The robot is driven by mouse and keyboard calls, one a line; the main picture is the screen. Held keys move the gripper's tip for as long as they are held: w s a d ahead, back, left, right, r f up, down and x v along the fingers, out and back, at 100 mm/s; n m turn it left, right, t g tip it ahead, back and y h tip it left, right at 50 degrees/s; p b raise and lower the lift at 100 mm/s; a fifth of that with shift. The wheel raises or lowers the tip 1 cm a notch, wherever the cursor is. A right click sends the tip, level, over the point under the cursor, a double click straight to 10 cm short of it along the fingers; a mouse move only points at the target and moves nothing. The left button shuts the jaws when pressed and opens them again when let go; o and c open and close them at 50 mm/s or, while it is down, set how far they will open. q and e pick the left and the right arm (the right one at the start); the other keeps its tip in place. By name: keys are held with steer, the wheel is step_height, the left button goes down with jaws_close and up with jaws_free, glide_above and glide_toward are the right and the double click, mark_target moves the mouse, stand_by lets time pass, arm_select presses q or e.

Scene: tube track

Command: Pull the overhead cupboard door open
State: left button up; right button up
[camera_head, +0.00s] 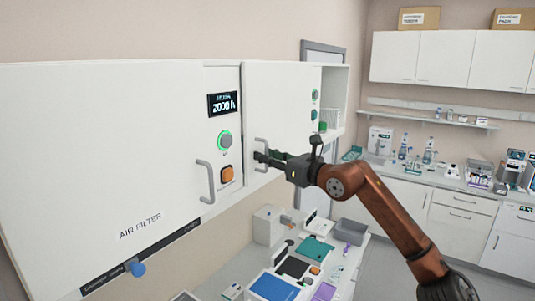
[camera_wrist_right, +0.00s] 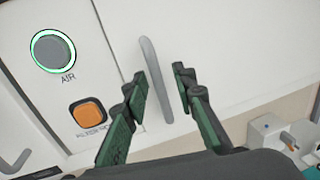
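The overhead cupboard is white and hangs on the wall. Its right-hand door (camera_head: 285,105) has a grey bar handle (camera_head: 262,153) at its lower left. My right gripper (camera_head: 268,157) is at this handle, its arm coming from the lower right. In the right wrist view the handle (camera_wrist_right: 155,85) shows between the two green fingers of the gripper (camera_wrist_right: 165,80). The fingers are apart, with a gap beside the handle; I cannot tell whether either touches it. The door looks closed against the control panel. My left gripper is not in view.
A control panel (camera_head: 224,105) with a display, a round green-ringed knob (camera_head: 225,141) and an orange button (camera_head: 227,175) is left of the door. The large AIR FILTER door (camera_head: 100,150) has its own handle (camera_head: 205,182). A cluttered bench (camera_head: 235,278) lies below.

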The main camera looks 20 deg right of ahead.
steer(key=shift+c, duration=0.4)
jaws_close()
stand_by(0.4)
